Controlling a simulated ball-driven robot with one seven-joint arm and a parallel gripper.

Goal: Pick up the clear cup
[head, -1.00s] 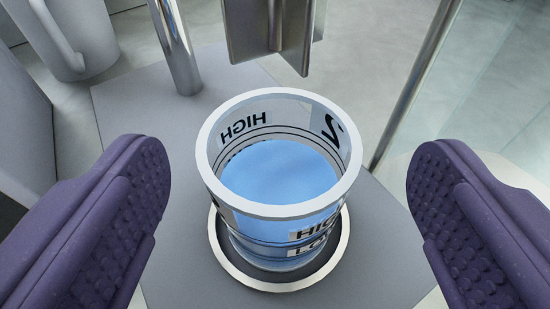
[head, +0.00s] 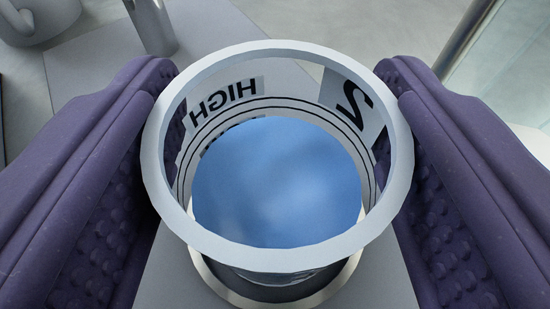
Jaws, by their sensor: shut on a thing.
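The clear cup (head: 278,258) stands upright in the middle of the head view, with a pale rim, black HIGH and 2 markings and blue liquid (head: 277,185) inside. Below it a metal ring (head: 215,283) shows on the grey plate. My gripper (head: 277,170) has one purple padded finger on each side of the cup, and it is shut on the cup. The rim hides part of the fingers' contact with the wall. I cannot tell whether the cup's bottom is still in the ring.
A metal post (head: 150,25) rises from the grey plate (head: 85,65) behind the cup on the left. A grey mug-like vessel (head: 35,18) is at the far left. Another metal rod (head: 462,38) stands at the upper right, beside a glass-like panel.

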